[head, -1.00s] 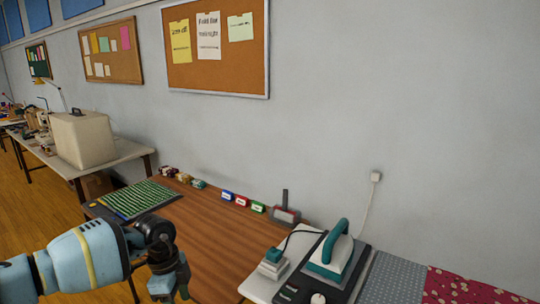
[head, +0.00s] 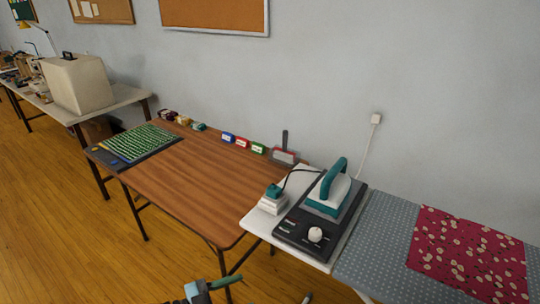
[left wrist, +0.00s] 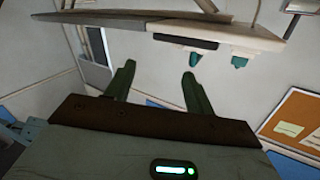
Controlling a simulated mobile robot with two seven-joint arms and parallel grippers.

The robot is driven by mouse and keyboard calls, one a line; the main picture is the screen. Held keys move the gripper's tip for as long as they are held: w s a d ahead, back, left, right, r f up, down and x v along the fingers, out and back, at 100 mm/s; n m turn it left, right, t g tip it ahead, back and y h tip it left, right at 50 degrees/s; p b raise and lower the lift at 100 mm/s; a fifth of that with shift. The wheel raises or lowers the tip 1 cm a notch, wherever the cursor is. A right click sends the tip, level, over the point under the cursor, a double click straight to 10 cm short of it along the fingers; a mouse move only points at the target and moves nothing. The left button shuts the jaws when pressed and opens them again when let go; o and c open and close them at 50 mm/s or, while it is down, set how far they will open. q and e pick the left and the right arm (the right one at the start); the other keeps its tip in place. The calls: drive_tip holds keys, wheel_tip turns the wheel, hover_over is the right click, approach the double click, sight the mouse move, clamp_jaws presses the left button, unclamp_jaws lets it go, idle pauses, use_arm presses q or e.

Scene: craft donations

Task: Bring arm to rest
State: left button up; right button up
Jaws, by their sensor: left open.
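My left gripper (head: 208,290) shows only in part at the bottom edge of the head view, in front of the table's front edge and low in the picture. In the left wrist view its two dark green fingers stand apart with nothing between them (left wrist: 158,75), so it is open and empty. Most of my left arm is out of the head view. My right gripper is in neither view.
A brown table (head: 190,180) carries a green-patterned board (head: 138,143) and small coloured boxes (head: 242,143). To its right are an iron (head: 330,190) on a dark base (head: 290,240) and a red floral cloth (head: 465,255). The table's middle is clear.

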use_arm(q)
drive_tip(key=s+a+f+n+t+y, duration=0.1)
drive_tip(key=s+a+f+n+y, duration=0.3)
drive_tip(key=s+a+f+y, duration=0.55)
drive_tip(key=s+a+f+n+y, duration=0.4)
drive_tip(key=s+a+f, duration=0.45)
drive_tip(key=a, duration=0.65)
drive_tip(key=s+d+n, duration=0.1)
drive_tip(key=d+n, duration=0.1)
drive_tip(key=d, duration=0.4)
drive_tip(key=s+d+r+n, duration=0.1)
drive_tip(key=d+n, duration=0.2)
drive_tip(key=d, duration=0.2)
drive_tip(key=shift+s+d+r, duration=0.2)
drive_tip(key=shift+s+d, duration=0.05)
drive_tip(key=shift+d, duration=0.1)
